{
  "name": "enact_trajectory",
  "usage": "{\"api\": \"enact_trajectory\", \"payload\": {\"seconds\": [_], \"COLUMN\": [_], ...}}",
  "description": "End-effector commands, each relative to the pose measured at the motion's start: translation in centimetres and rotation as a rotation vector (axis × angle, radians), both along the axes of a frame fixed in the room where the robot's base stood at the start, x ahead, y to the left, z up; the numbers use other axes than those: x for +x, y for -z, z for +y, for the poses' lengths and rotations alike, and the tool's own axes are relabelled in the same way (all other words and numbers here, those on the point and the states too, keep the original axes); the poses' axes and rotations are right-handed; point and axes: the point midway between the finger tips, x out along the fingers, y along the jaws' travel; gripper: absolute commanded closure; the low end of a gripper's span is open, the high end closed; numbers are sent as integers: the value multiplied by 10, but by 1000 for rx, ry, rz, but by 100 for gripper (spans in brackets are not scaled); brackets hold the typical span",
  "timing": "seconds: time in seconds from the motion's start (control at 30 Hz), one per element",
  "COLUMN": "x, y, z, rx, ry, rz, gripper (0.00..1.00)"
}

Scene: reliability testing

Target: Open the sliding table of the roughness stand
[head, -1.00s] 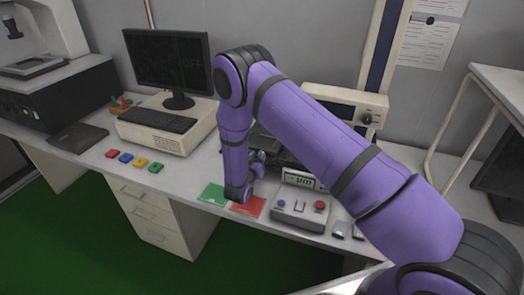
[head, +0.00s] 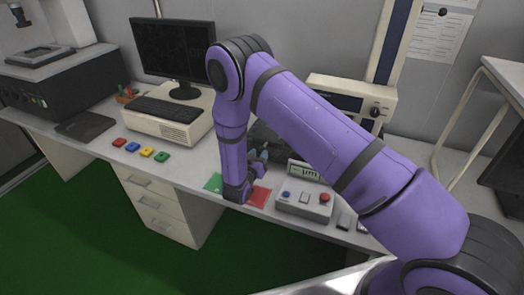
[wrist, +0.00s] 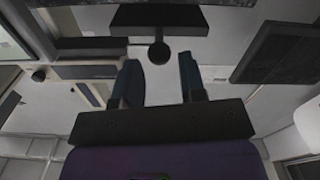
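The roughness stand (head: 350,92) is a beige unit with a dark front window and a knob, at the back of the bench in the head view. A dark slab (head: 272,140) in front of it, apparently its sliding table, is partly hidden by my arm. In the wrist view a dark bar with a round knob (wrist: 159,52) lies ahead of my gripper (wrist: 160,78). The two bluish fingers are apart, with the knob in line with the gap between them and nothing gripped. In the head view my gripper (head: 262,157) is mostly hidden behind my purple forearm.
A control box (head: 304,202) with blue and red buttons and a small display (head: 304,171) stand right of my wrist. Green (head: 213,183) and red (head: 259,196) mats lie at the bench edge. A monitor (head: 172,47) and coloured blocks (head: 146,151) are to the left.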

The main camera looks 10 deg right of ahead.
Motion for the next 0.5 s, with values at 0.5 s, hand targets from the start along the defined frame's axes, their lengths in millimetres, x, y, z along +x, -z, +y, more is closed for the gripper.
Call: {"api": "enact_trajectory", "payload": {"seconds": [0.5], "x": [-54], "y": [0], "z": [39], "rx": [1], "ry": [0], "rz": [1], "gripper": [62]}}
